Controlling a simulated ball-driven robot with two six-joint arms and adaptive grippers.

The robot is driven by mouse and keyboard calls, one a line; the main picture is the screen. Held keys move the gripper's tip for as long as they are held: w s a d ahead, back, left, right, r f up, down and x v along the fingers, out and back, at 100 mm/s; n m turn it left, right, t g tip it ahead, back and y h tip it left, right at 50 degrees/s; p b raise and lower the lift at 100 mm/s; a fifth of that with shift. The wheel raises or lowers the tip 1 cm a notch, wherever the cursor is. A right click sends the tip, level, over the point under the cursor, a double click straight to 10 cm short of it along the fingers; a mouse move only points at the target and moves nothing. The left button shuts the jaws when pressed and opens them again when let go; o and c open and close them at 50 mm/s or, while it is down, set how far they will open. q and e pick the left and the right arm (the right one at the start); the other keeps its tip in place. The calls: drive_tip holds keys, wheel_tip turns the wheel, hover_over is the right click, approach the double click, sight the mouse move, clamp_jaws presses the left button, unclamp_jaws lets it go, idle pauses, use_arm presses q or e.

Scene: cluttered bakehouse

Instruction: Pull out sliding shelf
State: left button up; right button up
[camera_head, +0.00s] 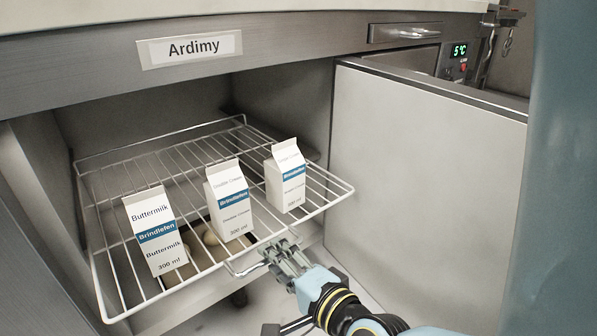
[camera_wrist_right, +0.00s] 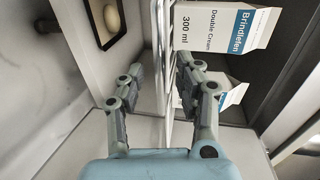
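The sliding shelf (camera_head: 112,272) is a white wire rack in the open cabinet under the counter, and its front part sticks out past the cabinet front. A small wire loop (camera_head: 236,271) shows at its front edge. My right gripper (camera_head: 282,254) is at this front edge, by the loop. In the right wrist view the shelf's wires (camera_wrist_right: 163,50) run between the two fingers of my right gripper (camera_wrist_right: 160,82), which stand apart. I see no clear grip on the wire. My left gripper is not in view.
Three cartons stand on the shelf: buttermilk (camera_head: 151,232) at left, one in the middle (camera_head: 229,201) and one at right (camera_head: 286,177). Pale round things (camera_head: 211,236) lie below. The open cabinet door (camera_head: 425,180) stands at right. The label (camera_head: 190,49) reads Ardimy.

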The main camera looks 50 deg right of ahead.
drive_tip(key=v, duration=1)
